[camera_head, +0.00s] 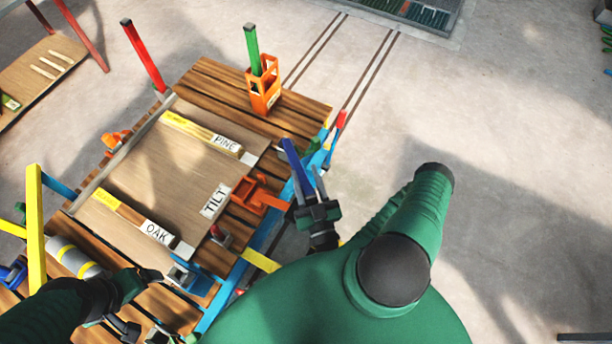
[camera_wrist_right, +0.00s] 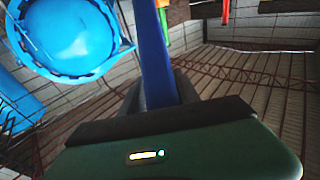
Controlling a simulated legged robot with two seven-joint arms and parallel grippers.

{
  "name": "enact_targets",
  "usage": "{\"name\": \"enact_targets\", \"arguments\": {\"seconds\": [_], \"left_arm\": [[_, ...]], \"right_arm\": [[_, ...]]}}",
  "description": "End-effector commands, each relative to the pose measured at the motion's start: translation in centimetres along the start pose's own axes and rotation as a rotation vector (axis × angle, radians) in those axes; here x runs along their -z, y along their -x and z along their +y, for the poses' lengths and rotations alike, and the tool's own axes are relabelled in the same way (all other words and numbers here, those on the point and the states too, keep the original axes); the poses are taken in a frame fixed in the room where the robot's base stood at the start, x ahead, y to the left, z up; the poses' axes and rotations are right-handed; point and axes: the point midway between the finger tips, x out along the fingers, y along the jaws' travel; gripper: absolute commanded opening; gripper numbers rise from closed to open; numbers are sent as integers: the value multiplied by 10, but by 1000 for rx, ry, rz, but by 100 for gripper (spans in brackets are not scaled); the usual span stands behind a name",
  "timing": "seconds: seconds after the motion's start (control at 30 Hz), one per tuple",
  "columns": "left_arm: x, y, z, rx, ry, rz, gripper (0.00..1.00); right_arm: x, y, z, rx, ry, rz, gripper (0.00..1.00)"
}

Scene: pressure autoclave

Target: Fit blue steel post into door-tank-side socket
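The blue post (camera_head: 295,165) stands up tilted at the right edge of the slatted wooden platform, between the fingers of my right gripper (camera_head: 304,188). In the right wrist view the blue post (camera_wrist_right: 153,55) runs up from between the dark fingers, which appear closed on it. Its lower end is hidden by the gripper. An orange bracket (camera_head: 255,193), possibly a socket, is just left of my right gripper, apart from the post. I cannot tell which fitting is the door-tank-side socket. My left gripper (camera_head: 140,288) is low at the left, its fingers unclear.
A green post (camera_head: 254,50) stands in an orange holder (camera_head: 264,92) at the platform's far corner. A red post (camera_head: 144,56) and a yellow post (camera_head: 35,225) stand at the left. A board (camera_head: 160,165) carries PINE, OAK and TILT labels.

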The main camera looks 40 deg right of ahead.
Motion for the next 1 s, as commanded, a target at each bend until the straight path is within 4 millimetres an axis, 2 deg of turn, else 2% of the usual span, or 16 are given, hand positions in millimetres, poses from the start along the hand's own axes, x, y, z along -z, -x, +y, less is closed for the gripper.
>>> {"name": "enact_targets", "arguments": {"seconds": [0.03, 0.2, 0.27, 1.0], "left_arm": [[0, 0, 0, 0, 0, 0, 89], [0, 0, 0, 0, 0, 0, 89], [0, 0, 0, 0, 0, 0, 89], [0, 0, 0, 0, 0, 0, 89]], "right_arm": [[0, 0, 0, 0, 1, 0, 28], [0, 0, 0, 0, 0, 0, 6], [0, 0, 0, 0, 0, 0, 0], [0, 0, -1, 3, -2, -1, 0]]}}
